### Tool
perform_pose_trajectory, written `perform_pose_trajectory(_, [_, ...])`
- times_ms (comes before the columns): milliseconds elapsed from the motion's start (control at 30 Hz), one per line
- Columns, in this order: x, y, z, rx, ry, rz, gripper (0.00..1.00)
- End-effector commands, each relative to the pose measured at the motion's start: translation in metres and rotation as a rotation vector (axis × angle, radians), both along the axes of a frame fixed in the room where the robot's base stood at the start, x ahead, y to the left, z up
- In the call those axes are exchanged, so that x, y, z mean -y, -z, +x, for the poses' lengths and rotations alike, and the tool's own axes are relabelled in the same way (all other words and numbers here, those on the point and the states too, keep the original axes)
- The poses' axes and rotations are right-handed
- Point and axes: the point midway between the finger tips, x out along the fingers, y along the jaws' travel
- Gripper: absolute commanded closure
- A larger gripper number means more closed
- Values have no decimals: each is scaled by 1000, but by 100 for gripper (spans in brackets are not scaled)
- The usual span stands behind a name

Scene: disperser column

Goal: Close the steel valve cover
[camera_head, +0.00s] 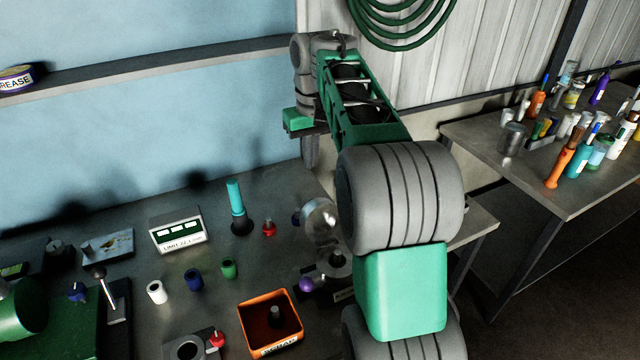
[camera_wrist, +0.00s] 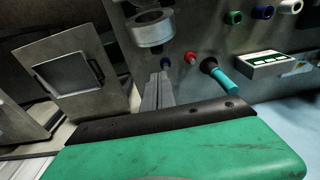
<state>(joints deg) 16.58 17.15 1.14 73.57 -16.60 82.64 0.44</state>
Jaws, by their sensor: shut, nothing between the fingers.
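The round steel cover (camera_head: 320,218) stands up from a dark fixture (camera_head: 335,265) on the workbench, partly hidden behind my arm. In the wrist view a round steel part, apparently this cover (camera_wrist: 150,30), shows at the top, just beyond my fingertips. My gripper (camera_head: 311,165) hangs pointing down behind the cover, toward the back of the bench. In the wrist view my gripper (camera_wrist: 162,78) has its two fingers together, with nothing between them. The fingertips look close to the steel part, but I cannot tell whether they touch it.
A red knob (camera_head: 268,228), a turquoise-handled tool (camera_head: 235,195) and a white display box (camera_head: 178,230) stand left of the cover. An orange bin (camera_head: 257,318) and a purple knob (camera_head: 306,284) are nearer. A second table (camera_head: 480,150) with bottles is at right.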

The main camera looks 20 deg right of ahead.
Motion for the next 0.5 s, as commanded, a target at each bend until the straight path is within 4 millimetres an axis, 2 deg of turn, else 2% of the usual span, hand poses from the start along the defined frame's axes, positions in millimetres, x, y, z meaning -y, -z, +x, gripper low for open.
perform_pose_trajectory(33, [11, 0, 9, -12, 2, -4, 100])
perform_pose_trajectory(100, [20, 1, 14, -23, 0, -8, 100])
perform_pose_trajectory(233, [22, 12, 17, -27, -2, -9, 100])
perform_pose_trajectory(500, [19, 62, 21, -27, -5, -8, 100])
